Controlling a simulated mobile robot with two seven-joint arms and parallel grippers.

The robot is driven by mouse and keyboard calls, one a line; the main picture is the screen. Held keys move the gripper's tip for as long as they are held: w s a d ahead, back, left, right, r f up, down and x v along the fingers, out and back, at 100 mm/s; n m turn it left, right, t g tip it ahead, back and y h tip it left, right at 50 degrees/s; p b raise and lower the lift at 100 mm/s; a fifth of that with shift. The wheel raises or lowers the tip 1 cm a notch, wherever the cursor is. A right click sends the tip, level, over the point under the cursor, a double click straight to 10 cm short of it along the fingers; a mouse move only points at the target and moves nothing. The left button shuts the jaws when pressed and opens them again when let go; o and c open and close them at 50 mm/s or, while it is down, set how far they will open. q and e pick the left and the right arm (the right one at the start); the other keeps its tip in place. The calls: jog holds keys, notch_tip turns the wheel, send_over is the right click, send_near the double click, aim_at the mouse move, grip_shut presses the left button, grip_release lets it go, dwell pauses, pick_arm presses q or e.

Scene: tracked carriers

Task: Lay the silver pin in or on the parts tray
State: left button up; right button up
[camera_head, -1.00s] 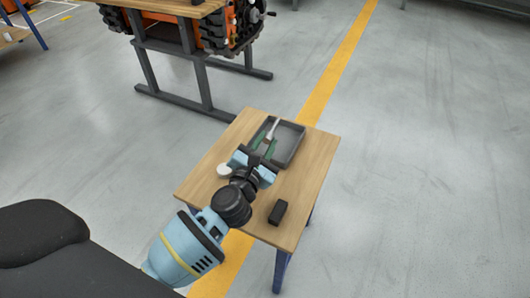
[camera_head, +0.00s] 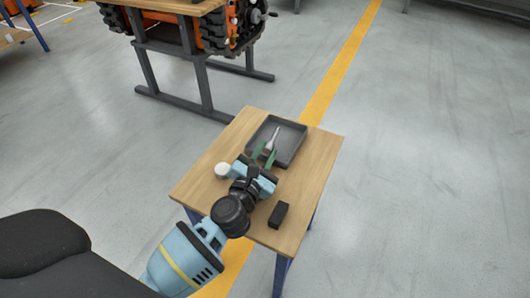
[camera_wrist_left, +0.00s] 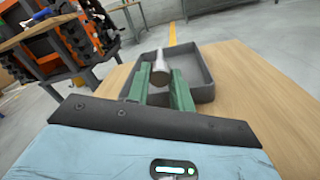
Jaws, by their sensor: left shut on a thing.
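The silver pin (camera_head: 272,138) is held by the green fingers of my left gripper (camera_head: 264,154). In the left wrist view the pin (camera_wrist_left: 160,66) sits between the fingertips (camera_wrist_left: 160,86), pointing away from me. The grey parts tray (camera_head: 293,153) is a shallow open box on the small wooden table. The pin shows over the tray's inside in both views; I cannot tell whether it touches the tray floor. The tray also shows in the left wrist view (camera_wrist_left: 207,92). My right gripper is not in view.
The small wooden table (camera_head: 315,160) also bears a black block (camera_head: 278,214) near its front right and a round white object (camera_head: 222,171) on the left beside my gripper. A larger bench with orange and black machinery (camera_head: 225,28) stands behind. Open floor lies to the right.

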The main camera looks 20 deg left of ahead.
pick_arm(q)
jog(key=shift+s+f, duration=0.15)
jog(key=shift+f, duration=0.2)
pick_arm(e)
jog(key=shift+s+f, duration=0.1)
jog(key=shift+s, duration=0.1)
pick_arm(q)
jog(key=o, duration=0.7)
jog(key=shift+f, duration=0.15)
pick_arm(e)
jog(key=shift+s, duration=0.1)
pick_arm(q)
jog(key=shift+r, duration=0.2)
jog(key=shift+r+p, duration=0.4)
jog(key=s, duration=1)
jog(key=shift+s+d+r+p, duration=0.1)
jog(key=shift+s+d+p, duration=0.2)
jog(key=shift+s, duration=0.55)
jog(key=shift+r, duration=0.1)
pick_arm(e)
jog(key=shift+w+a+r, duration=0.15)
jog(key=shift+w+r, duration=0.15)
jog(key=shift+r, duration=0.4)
